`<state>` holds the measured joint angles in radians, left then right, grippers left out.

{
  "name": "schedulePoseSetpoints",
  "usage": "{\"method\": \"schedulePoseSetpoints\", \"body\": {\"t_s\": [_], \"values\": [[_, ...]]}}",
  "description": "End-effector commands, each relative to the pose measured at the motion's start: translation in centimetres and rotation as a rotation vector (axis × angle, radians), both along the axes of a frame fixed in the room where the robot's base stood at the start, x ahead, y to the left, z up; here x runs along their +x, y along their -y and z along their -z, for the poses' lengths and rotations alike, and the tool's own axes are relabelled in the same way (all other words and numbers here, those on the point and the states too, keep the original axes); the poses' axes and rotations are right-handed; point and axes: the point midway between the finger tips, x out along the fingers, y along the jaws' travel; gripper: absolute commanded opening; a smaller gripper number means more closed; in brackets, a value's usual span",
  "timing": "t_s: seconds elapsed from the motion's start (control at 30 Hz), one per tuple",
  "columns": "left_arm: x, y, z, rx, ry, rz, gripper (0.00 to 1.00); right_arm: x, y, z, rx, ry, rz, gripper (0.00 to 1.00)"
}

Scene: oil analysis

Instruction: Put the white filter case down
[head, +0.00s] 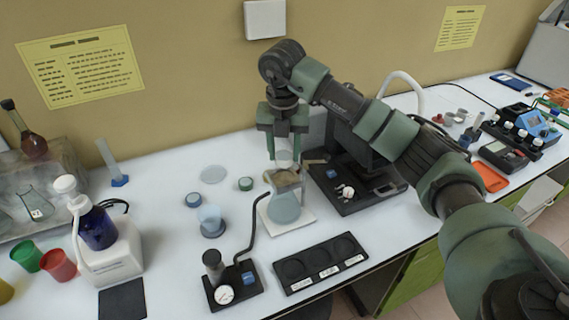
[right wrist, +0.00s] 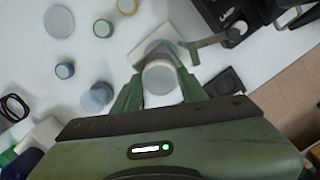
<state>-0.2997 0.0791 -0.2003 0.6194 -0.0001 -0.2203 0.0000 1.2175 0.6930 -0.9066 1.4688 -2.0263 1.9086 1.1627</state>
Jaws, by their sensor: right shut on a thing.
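My right gripper (head: 284,158) reaches in from the right and points down. It is shut on the white filter case (head: 284,160), a small pale round piece between its fingertips. In the right wrist view the case (right wrist: 160,77) shows as a white disc between the green fingers. It is right over the mouth of a conical flask (head: 285,208), at a tan collar (head: 284,178) on top; I cannot tell whether they touch. The flask stands on a white square pad (head: 300,222). My left gripper is not in view.
A black tray with round recesses (head: 320,264) lies in front of the flask. A pump with a gauge (head: 224,294) and a bent tube stands front left. A frosted cup (head: 211,219), blue tin (head: 193,200), green tin (head: 245,184) and pale disc (head: 213,174) sit left. A black stand (head: 352,195) is close right.

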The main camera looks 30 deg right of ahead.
Motion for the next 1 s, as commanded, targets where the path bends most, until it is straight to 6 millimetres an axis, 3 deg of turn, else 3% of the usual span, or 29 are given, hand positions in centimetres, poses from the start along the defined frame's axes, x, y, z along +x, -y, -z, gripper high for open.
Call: {"method": "schedulePoseSetpoints", "body": {"t_s": [0.4, 0.8, 0.83, 0.9, 1.0], "values": [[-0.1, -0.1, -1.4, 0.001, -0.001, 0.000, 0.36, -0.1, 0.0, 4.7, -0.001, -0.002, -0.001, 0.04], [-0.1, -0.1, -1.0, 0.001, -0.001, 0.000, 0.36, 0.0, 0.0, 5.4, 0.000, 0.000, 0.000, 0.04], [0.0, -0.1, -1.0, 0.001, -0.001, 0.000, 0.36, 0.0, 0.0, 5.3, 0.000, 0.000, 0.000, 0.47], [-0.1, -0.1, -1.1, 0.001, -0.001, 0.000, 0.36, 0.0, 0.0, 5.2, 0.000, 0.000, 0.000, 0.64], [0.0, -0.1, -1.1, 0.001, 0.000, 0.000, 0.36, 0.0, 0.0, 5.2, 0.000, 0.000, 0.000, 0.64]]}}
